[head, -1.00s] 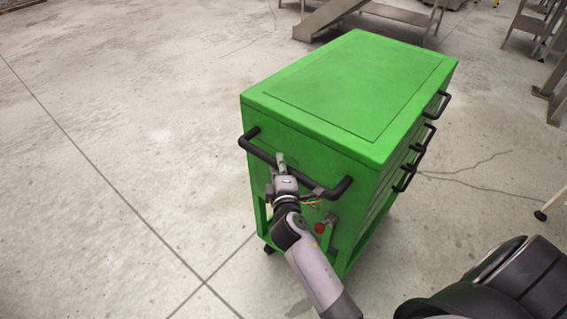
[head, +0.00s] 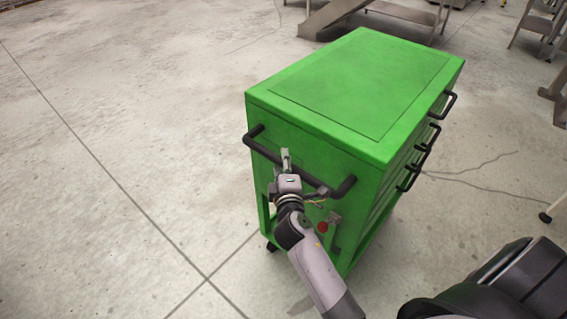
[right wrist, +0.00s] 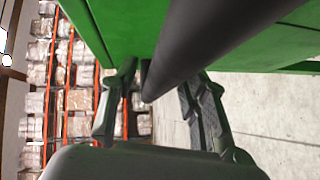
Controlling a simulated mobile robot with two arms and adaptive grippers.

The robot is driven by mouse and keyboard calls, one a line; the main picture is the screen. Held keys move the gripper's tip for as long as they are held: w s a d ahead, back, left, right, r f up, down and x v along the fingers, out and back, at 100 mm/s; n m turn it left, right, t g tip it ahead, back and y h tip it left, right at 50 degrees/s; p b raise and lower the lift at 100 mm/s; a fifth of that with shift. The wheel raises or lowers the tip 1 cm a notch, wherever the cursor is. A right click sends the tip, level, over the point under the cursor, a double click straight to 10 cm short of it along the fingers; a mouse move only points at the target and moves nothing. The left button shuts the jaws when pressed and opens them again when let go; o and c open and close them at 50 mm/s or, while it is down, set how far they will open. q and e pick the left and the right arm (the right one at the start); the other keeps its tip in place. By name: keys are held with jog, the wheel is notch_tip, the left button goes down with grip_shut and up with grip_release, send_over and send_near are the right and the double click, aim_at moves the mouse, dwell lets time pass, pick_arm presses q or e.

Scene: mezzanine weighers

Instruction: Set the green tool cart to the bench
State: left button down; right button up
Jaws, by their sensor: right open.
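The green tool cart (head: 360,85) stands upright on the floor, with a flat top and black drawer handles on its right side. A black push handle (head: 338,187) runs across its near end; the bar also shows large in the right wrist view (right wrist: 205,40). My right gripper (head: 286,157) is at the middle of this handle. Its jaws are open, and the bar passes between the two fingers in the right wrist view (right wrist: 158,105). Whether a finger touches the bar I cannot tell. My left gripper is not in view. I cannot tell which thing is the bench.
Grey metal frames (head: 335,17) stand beyond the cart at the top, with more at the top right (head: 535,25). The concrete floor (head: 110,190) left of the cart is clear. Shelving with boxes (right wrist: 75,90) shows behind in the right wrist view.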

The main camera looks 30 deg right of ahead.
jog(key=v, duration=0.7)
jog(key=shift+s, duration=0.15)
